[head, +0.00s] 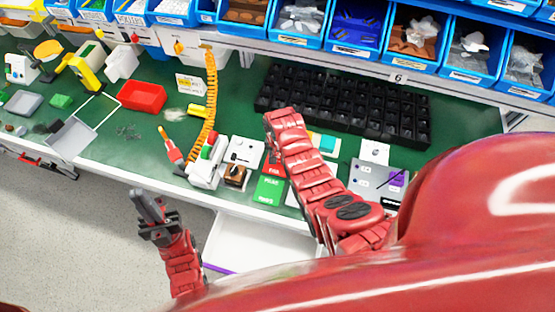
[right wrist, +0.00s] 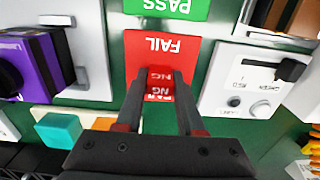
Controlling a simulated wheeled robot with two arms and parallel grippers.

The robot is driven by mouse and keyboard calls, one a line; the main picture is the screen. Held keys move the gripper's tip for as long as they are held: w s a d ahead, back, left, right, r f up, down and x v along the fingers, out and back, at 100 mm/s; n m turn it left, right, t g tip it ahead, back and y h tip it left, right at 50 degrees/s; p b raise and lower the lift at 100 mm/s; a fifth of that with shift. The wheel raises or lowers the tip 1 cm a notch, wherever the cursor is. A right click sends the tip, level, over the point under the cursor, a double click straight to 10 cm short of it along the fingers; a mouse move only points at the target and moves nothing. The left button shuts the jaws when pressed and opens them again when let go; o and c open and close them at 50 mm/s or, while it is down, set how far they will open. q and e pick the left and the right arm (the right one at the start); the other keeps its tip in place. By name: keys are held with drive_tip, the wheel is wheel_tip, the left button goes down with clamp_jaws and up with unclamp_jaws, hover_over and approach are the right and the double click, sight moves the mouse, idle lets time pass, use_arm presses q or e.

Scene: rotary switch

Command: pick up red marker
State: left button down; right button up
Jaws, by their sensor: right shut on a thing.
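The red marker (right wrist: 160,85), a small block with white "NG" lettering, is between the two dark fingers of my right gripper (right wrist: 160,78) in the right wrist view. The fingers are shut on it, over the near edge of the red FAIL pad (right wrist: 152,50). I cannot tell whether the marker still touches the pad. In the head view my right wrist hides the fingers and the marker; the FAIL pad (head: 273,168) shows beside it. My left gripper (head: 149,205) hangs empty in front of the bench; its finger gap is unclear.
The green PASS pad (head: 269,188) adjoins the FAIL pad. A white switch box (right wrist: 248,88) and a purple rotary switch (right wrist: 30,65) flank it. A black bin grid (head: 340,105) stands behind my right arm. An open white drawer (head: 255,243) juts out in front.

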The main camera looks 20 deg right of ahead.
clamp_jaws()
